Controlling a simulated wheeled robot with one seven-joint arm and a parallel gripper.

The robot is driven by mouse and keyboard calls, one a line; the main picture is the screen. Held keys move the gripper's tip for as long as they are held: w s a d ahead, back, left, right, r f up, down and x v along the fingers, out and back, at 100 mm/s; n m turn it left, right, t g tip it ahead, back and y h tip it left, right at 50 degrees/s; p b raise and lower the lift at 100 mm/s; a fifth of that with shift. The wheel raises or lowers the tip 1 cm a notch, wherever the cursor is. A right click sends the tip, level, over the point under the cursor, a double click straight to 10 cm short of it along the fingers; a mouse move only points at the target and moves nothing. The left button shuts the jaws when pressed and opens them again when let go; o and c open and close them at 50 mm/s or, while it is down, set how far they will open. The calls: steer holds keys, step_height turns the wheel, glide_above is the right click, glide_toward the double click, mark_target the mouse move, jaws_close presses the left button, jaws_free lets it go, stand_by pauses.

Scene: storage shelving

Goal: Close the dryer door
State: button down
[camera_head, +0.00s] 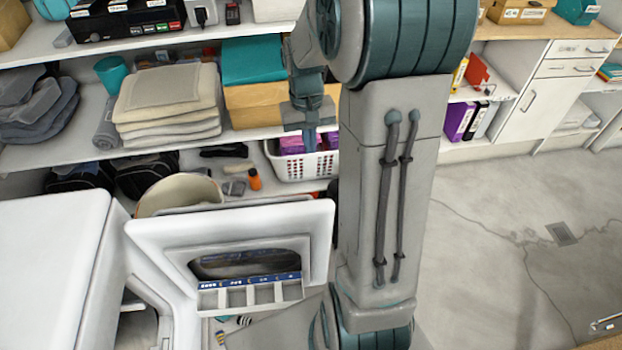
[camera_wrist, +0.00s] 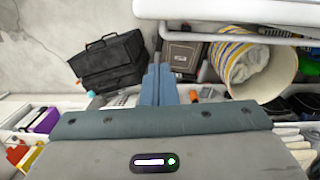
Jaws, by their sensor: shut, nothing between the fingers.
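The white dryer (camera_head: 50,250) stands at the lower left of the head view. Its door (camera_head: 318,235) is open, swung out to the right, and its opening (camera_head: 140,325) shows partly at the bottom. My gripper (camera_head: 310,140) points down above the door's far side, in front of the shelves, apart from the door. Its blue fingers (camera_wrist: 158,85) are together and empty in the wrist view. A white panel (camera_wrist: 230,10) crosses the top right of that view; I cannot tell for certain that it is the door.
Shelves behind hold folded towels (camera_head: 168,95), boxes and a white basket (camera_head: 300,165). A pale hamper (camera_head: 180,193) stands behind the door; a striped one (camera_wrist: 250,65) shows in the wrist view, near a black bag (camera_wrist: 108,62). Floor (camera_head: 510,230) at right is mostly clear.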

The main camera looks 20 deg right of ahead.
mark_target(323, 198)
steer(key=w+d+f+g+b, duration=0.1)
steer(key=w+d+f, duration=0.25)
steer(key=f, duration=0.55)
steer(key=shift+m+g+y, duration=0.3)
steer(key=shift+m+y, duration=0.1)
steer(key=shift+m, duration=0.1)
steer(key=s+f, duration=0.2)
steer(key=f, duration=0.1)
steer(key=s+f+p, duration=0.1)
steer(key=s+f, duration=0.1)
steer(key=f, duration=0.2)
steer(key=s+a+f+p, duration=0.1)
steer(key=s+f, duration=0.1)
steer(key=f, duration=0.1)
steer(key=shift+s+f, duration=0.2)
steer(key=shift+f, duration=0.05)
